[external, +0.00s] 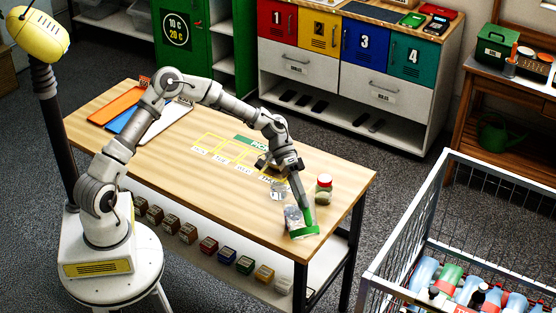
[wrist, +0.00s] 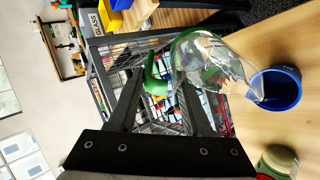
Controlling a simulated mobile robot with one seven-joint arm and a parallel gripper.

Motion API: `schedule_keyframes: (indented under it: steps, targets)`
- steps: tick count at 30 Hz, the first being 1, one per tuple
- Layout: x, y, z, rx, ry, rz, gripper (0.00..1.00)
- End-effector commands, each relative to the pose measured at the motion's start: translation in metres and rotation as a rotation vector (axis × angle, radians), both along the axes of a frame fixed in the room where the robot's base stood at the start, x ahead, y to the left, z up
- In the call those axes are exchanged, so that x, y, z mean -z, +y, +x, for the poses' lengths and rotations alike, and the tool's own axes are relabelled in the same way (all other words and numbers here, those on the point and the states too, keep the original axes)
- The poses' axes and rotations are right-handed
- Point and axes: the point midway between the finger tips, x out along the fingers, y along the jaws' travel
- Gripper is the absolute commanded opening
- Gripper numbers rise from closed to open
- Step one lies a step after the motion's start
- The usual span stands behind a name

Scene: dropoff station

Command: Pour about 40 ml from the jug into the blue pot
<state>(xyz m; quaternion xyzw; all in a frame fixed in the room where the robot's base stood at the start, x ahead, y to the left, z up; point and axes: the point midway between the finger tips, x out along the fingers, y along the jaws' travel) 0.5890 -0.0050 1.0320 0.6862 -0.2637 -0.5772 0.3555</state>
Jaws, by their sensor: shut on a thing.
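The jug (wrist: 215,65) is clear with a green handle (wrist: 154,75), and it is tilted in the wrist view. My gripper (wrist: 158,85) is shut on the handle. In the external view the jug (external: 292,216) is near the front right corner of the table, below my gripper (external: 306,203). The blue pot (wrist: 277,89) stands on the table, with the jug's spout at its rim. Whether liquid is flowing, and how much is in the pot, I cannot tell. I cannot make out the pot in the external view.
A jar with a red lid (external: 324,182) stands right of my gripper on the wooden table (external: 225,190). A wire cart (external: 450,215) with bottles is beyond the table's right edge. Orange and blue boards (external: 118,104) lie at the far left.

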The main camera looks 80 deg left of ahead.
Motion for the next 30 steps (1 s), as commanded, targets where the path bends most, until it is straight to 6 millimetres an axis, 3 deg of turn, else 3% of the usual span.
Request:
schedule_keyframes:
  steps: [30]
  targets:
    - [-0.0083,0.0072,-0.0003,-0.001,-0.005,-0.101,0.0]
